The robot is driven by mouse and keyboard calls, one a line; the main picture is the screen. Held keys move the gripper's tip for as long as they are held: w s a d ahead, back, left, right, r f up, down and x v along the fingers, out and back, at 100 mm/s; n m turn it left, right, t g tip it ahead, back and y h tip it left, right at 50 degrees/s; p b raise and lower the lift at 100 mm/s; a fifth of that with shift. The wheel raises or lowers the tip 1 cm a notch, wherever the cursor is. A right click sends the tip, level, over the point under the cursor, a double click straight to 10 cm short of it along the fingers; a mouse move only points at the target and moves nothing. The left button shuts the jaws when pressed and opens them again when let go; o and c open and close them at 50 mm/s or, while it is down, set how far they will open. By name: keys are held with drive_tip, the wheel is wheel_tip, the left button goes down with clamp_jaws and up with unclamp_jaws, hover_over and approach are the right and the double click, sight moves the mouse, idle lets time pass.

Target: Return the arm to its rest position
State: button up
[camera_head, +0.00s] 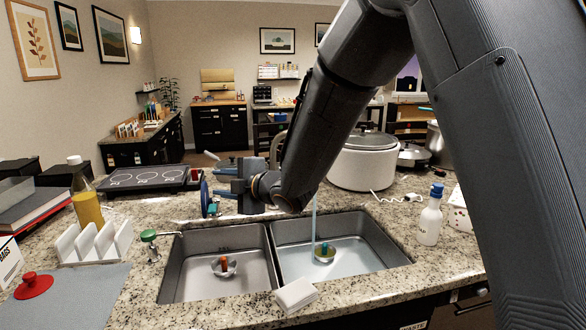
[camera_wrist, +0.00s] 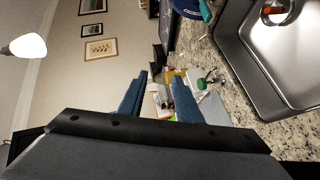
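My gripper (camera_head: 217,183) is held level above the left part of the double sink (camera_head: 272,256), pointing left. In the wrist view its two blue fingers (camera_wrist: 160,77) stand apart, with only background between them. The gripper is open and empty. My arm reaches down from the upper right and hides part of the counter and the back of the room.
Small items lie in both basins (camera_head: 223,266). A white rack (camera_head: 93,243), a juice bottle (camera_head: 88,208) and a cooktop (camera_head: 146,178) stand left. A white cooker (camera_head: 362,166) and spray bottle (camera_head: 430,217) stand right. A white block (camera_head: 296,294) lies at the front.

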drive_tip(key=s+d+f+m+h, duration=0.1)
drive_tip(key=d+f+m+h, duration=0.25)
drive_tip(key=d, duration=0.45)
drive_tip(key=s+d+f+m+h, duration=0.25)
drive_tip(key=d+m, duration=0.25)
drive_tip(key=d, duration=0.4)
drive_tip(key=s+d+f+m+h, duration=0.1)
drive_tip(key=d+f+m+h, duration=0.15)
drive_tip(key=d+m, duration=0.4)
drive_tip(key=s+d+f+m+g+h, duration=0.1)
drive_tip(key=s+d+f+m+g, duration=0.15)
drive_tip(key=s+d, duration=0.35)
drive_tip(key=s+d+f+m+g+h, duration=0.15)
drive_tip(key=s+d+m, duration=0.25)
drive_tip(key=s, duration=0.4)
drive_tip(key=s+d+f+m+g+h, duration=0.1)
drive_tip(key=s+d+f+m+g, duration=0.15)
drive_tip(key=s+d+m, duration=0.4)
wheel_tip(320, 180, down, 18)
drive_tip(key=a+n+g+b, duration=0.2)
drive_tip(key=n+g+b, duration=0.1)
drive_tip(key=b, duration=1.5)
drive_tip(key=shift+s+a+f, duration=0.15)
drive_tip(key=shift+s+a, duration=0.05)
drive_tip(key=shift+s, duration=0.25)
